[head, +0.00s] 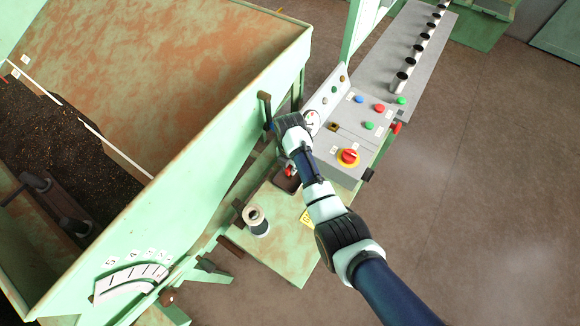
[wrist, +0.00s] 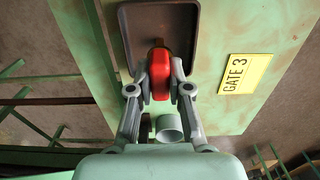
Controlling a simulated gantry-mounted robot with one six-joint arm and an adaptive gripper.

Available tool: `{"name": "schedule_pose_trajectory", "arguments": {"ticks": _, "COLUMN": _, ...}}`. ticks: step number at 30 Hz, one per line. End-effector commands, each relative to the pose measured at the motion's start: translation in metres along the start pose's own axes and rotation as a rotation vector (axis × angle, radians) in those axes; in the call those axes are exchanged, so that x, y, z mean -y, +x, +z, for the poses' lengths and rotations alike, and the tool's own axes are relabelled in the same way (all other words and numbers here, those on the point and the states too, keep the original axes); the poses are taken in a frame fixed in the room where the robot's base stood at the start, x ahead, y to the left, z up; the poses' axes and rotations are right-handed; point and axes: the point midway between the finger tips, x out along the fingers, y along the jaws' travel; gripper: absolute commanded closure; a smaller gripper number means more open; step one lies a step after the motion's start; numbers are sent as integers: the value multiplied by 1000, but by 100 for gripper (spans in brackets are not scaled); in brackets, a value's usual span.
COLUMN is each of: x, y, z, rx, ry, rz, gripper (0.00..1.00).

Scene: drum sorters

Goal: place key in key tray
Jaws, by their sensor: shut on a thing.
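My gripper (wrist: 160,78) is shut on the key (wrist: 161,74), which has a red head and a small brass-coloured end pointing into the picture. In the wrist view the key lies over the near part of the dark brown key tray (wrist: 174,22), a shallow rectangle with rounded corners. I cannot tell whether the key touches the tray floor. In the head view a little red of the key (head: 289,171) shows below my wrist, just above the tray (head: 284,183). My arm hides part of the tray and the fingers there.
The tray sits on a green shelf (head: 285,255) with a yellow GATE 3 label (wrist: 237,74). A pale hollow cylinder (head: 255,217) stands near the tray. A grey control box (head: 345,168) with buttons is close on the right, and a large green hopper (head: 235,100) on the left.

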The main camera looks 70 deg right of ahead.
Motion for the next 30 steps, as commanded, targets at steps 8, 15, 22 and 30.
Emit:
{"name": "schedule_pose_trajectory", "arguments": {"ticks": 8, "x": 0, "y": 3, "z": 0, "rx": 0, "ry": 0, "rz": 0, "gripper": 100}}
{"name": "schedule_pose_trajectory", "arguments": {"ticks": 15, "x": 0, "y": 2, "z": 0, "rx": 0, "ry": 0, "rz": 0, "gripper": 57}}
{"name": "schedule_pose_trajectory", "arguments": {"ticks": 22, "x": 0, "y": 0, "z": 0, "rx": 1, "ry": 0, "rz": 1, "gripper": 57}}
{"name": "schedule_pose_trajectory", "arguments": {"ticks": 30, "x": -1, "y": -51, "z": 1, "rx": 4, "ry": 0, "rz": 5, "gripper": 57}}
